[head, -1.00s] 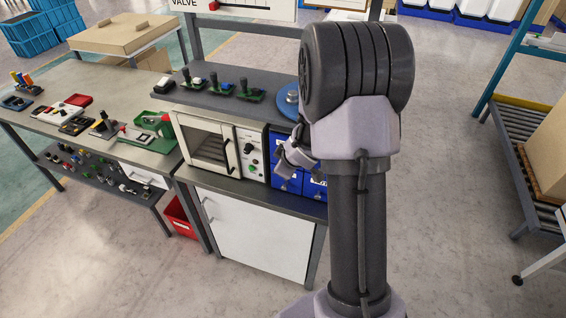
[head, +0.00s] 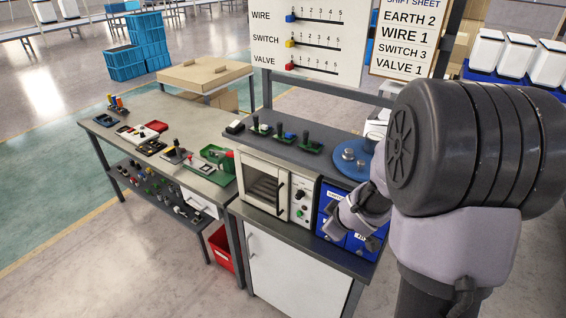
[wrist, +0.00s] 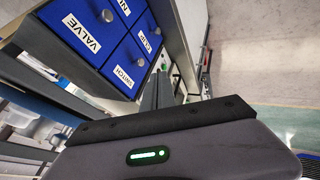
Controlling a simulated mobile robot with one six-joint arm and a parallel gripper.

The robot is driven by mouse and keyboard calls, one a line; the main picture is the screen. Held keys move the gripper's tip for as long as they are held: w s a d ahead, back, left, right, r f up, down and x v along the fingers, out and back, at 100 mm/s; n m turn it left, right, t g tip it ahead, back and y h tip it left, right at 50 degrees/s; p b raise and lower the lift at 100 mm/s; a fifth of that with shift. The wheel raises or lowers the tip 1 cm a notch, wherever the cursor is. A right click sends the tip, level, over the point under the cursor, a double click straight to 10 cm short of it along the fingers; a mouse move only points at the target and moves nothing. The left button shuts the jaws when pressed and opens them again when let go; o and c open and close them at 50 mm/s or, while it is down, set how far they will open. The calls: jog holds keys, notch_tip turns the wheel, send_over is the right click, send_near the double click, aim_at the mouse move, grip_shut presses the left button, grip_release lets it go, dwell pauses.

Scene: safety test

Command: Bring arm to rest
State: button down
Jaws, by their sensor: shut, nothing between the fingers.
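My arm (head: 470,130) stands large at the right of the head view, its thick dark joint high and close to the camera. My wrist (head: 362,212) hangs in front of the blue drawer unit (head: 327,222); my fingertips are hard to make out there. In the wrist view my gripper (wrist: 158,88) shows as dark fingers close together, shut and empty. The drawers (wrist: 97,32), with labels such as VALVE and knobs, lie beyond the gripper at the upper left. I see no contact between the gripper and the drawers.
A white-fronted oven (head: 263,185) stands left of the drawers, under a grey shelf (head: 290,139) with several small parts and a blue disc (head: 350,158). A workbench (head: 190,178) with parts is at left. A red bin (head: 220,247) sits below. Open floor (head: 60,255) lies front left.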

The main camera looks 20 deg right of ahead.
jog(key=s+a+r+m+y+b, duration=0.1)
jog(key=s+a+m+b, duration=0.4)
jog(key=s+a, duration=0.5)
jog(key=s+a+r+m+g+y+b, duration=0.1)
jog(key=s+a+r+m+y+b, duration=0.1)
jog(key=s+a+m+b, duration=0.3)
jog(key=s+a+b, duration=0.3)
jog(key=s+a, duration=0.3)
jog(key=shift+a+r+m+y, duration=0.25)
jog(key=shift+m+y, duration=0.05)
jog(key=shift+y, duration=0.1)
jog(key=shift+s, duration=0.1)
